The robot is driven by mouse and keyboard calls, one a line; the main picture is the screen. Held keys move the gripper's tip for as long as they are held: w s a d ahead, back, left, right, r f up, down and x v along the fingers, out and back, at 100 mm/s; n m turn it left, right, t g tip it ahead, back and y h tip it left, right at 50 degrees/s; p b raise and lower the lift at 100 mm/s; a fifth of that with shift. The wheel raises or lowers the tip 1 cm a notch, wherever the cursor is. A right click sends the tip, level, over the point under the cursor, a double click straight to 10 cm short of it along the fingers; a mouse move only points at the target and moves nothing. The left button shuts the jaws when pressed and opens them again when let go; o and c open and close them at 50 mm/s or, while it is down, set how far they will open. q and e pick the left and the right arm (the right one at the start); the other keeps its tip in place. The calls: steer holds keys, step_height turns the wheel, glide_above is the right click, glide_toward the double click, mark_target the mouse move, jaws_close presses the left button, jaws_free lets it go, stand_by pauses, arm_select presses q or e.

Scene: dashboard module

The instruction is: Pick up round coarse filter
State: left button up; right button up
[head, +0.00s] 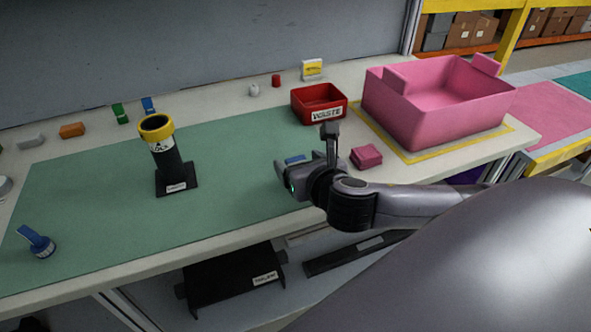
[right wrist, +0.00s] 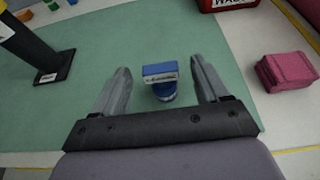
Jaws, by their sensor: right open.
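A blue part (right wrist: 160,80) with a pale label strip on its blocky top and a rounded lower body stands on the green mat, seen between my right fingers in the right wrist view; I cannot read its label. In the head view only its blue top (head: 295,160) shows behind my right gripper (head: 288,182). The right gripper is open, with one finger on each side of the part in the picture; contact cannot be told. Another blue part with a round base (head: 42,245) lies at the mat's front left. I cannot tell which is the round coarse filter. My left gripper is out of view.
A black post with a yellow ring (head: 157,128) stands on the mat (head: 100,190). Small parts line the back edge. The mat's middle is clear.

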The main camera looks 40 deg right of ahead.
steer(key=shift+x, duration=1.4)
steer(key=c, duration=1)
